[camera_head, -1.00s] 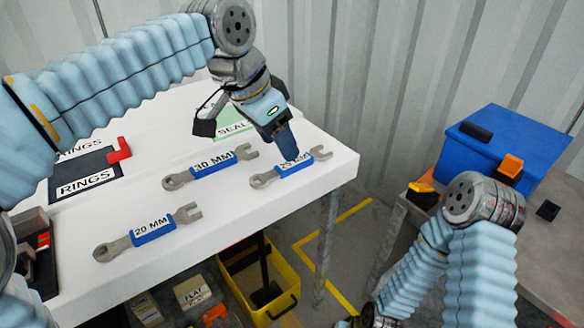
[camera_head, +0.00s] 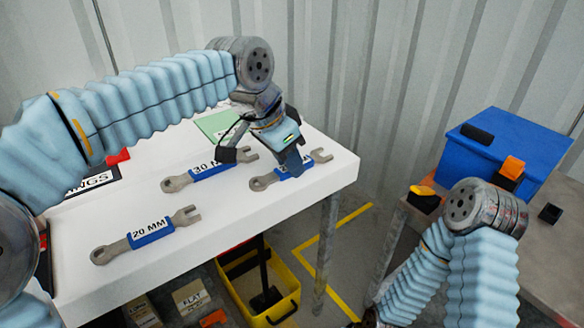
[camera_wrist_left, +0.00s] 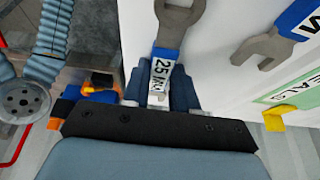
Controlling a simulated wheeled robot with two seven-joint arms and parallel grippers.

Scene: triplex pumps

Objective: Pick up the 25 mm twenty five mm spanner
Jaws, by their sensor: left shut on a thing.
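The 25 mm spanner (camera_head: 261,183) is grey with a blue grip and lies at the right part of the white table. My left gripper (camera_head: 292,168) comes down over its middle and is shut on the blue grip, hiding most of its label. In the left wrist view the "25 MM" spanner (camera_wrist_left: 175,30) sits between the two blue fingers (camera_wrist_left: 162,88). I cannot tell any gap between it and the tabletop. My right arm shows at the lower right, but its gripper is out of view.
The 30 mm spanner (camera_head: 176,184) lies just left, partly behind my left gripper. The 20 mm spanner (camera_head: 152,234) lies nearer the front. A green "SEALS" sheet (camera_head: 214,124) is behind. The white table (camera_head: 240,215) ends at right; a blue box (camera_head: 500,148) stands beyond.

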